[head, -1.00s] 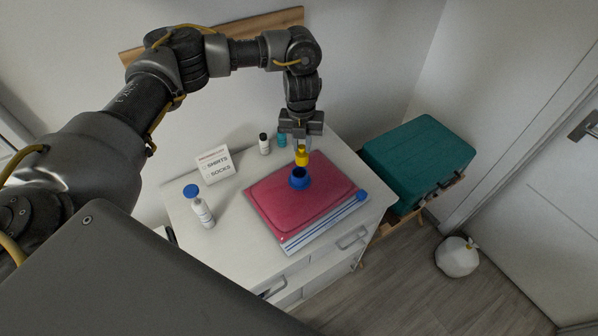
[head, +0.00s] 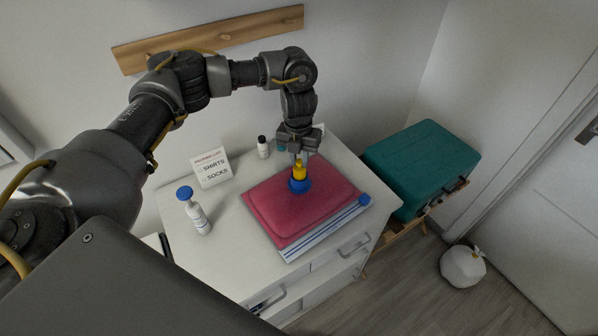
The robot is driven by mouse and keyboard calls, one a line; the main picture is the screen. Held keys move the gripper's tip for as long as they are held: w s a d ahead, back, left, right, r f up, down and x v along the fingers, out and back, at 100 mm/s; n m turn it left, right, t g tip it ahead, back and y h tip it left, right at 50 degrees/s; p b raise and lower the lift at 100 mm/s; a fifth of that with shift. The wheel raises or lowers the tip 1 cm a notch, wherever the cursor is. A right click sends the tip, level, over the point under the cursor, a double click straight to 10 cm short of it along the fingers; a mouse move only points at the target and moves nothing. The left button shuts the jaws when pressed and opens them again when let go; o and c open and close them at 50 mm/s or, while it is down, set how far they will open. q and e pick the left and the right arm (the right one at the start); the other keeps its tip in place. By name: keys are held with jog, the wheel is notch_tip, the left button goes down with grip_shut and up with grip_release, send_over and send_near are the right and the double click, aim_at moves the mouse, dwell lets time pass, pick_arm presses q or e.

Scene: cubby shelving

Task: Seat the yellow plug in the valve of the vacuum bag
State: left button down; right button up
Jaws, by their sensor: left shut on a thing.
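The red vacuum bag (head: 283,212) lies flat on the white cabinet, with a round blue valve (head: 300,186) on its top near the back. My left gripper (head: 300,163) points down over the valve and is shut on the yellow plug (head: 299,173). The plug is upright, and its lower end is at the valve opening. I cannot tell how deep it sits. The valve's inside is hidden by the plug. My right gripper is not in view.
A white bottle with a blue cap (head: 196,213), a sign card (head: 211,168) and a small black-capped bottle (head: 263,147) stand on the cabinet (head: 228,262). A teal case (head: 422,165) is at the right. A white bag (head: 463,266) lies on the floor.

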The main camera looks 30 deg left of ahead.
aim_at(299, 161)
pick_arm(q)
jog(key=shift+f+b, duration=1.85)
jog(key=shift+r, duration=0.1)
jog(key=shift+s, duration=0.1)
jog(key=c, duration=1.3)
grip_release()
jog(key=shift+f, duration=0.2)
jog(key=shift+r, duration=0.1)
jog(key=shift+r, duration=0.65)
notch_tip(299, 161, up, 11)
jog(key=shift+a+b, duration=0.1)
jog(key=shift+b, duration=0.75)
